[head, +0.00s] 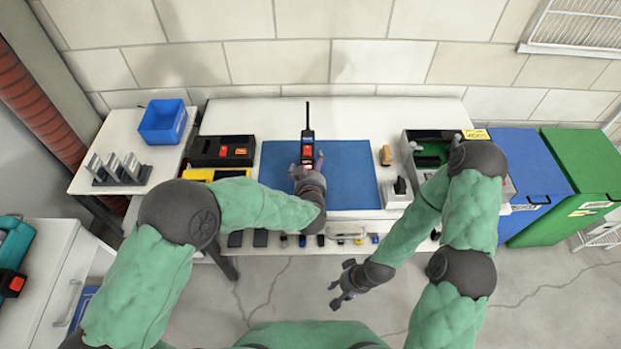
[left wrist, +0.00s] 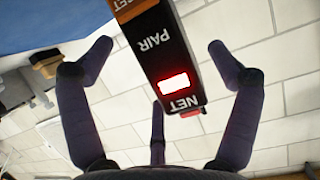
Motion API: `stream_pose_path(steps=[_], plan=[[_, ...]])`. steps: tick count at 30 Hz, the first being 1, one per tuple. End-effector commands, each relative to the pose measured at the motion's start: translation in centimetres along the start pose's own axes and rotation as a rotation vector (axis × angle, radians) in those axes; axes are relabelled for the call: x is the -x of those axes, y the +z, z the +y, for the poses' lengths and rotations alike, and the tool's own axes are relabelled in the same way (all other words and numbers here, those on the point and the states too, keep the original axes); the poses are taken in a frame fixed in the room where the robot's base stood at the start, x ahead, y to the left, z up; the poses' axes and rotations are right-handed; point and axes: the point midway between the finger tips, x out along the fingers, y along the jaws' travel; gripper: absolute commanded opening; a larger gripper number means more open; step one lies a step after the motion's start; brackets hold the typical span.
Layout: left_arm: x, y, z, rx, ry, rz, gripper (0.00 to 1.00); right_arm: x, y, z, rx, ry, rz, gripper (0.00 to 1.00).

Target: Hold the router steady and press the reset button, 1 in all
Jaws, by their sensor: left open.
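The router (head: 307,149) is a small dark upright device with red-lit parts and a tall black antenna, over the blue mat (head: 350,178). In the left wrist view the router (left wrist: 160,50) shows the labels PAIR and NET, a lit red-white rectangle and a cut-off label at the top edge. My left gripper (head: 306,166) is open; its fingers (left wrist: 160,62) spread on both sides of the router, with visible gaps. The reset button cannot be made out. My right gripper (head: 341,283) hangs low in front of the table, empty, its fingers spread.
A black case (head: 222,150) and a blue bin (head: 163,122) stand left of the mat. An open grey crate (head: 425,140) stands to the right, beside blue (head: 530,165) and green (head: 585,175) bins. Several small items line the lower front shelf.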

Motion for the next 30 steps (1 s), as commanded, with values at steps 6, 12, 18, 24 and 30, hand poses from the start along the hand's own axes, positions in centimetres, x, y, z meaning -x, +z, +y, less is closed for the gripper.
stream_pose_path(steps=[6,12,18,24,30], plan=[[-3.1,0.2,0.0,0.000,0.000,0.000,0.90,-1.2,0.0,0.4,0.000,0.000,0.000,0.40],[-4.2,0.1,0.0,0.000,0.000,0.000,0.90,-1.5,0.0,0.5,0.000,0.000,0.000,0.40],[-4.4,0.0,0.0,0.000,0.001,-0.001,0.90,-1.5,0.0,0.5,0.000,0.000,0.000,0.40],[-4.3,0.0,0.0,0.000,0.001,-0.001,0.64,-1.5,-0.1,0.5,0.000,0.000,0.000,0.40],[-4.3,0.0,0.0,0.000,0.001,-0.001,0.12,-1.5,-0.1,0.5,0.000,0.000,0.000,0.40]])
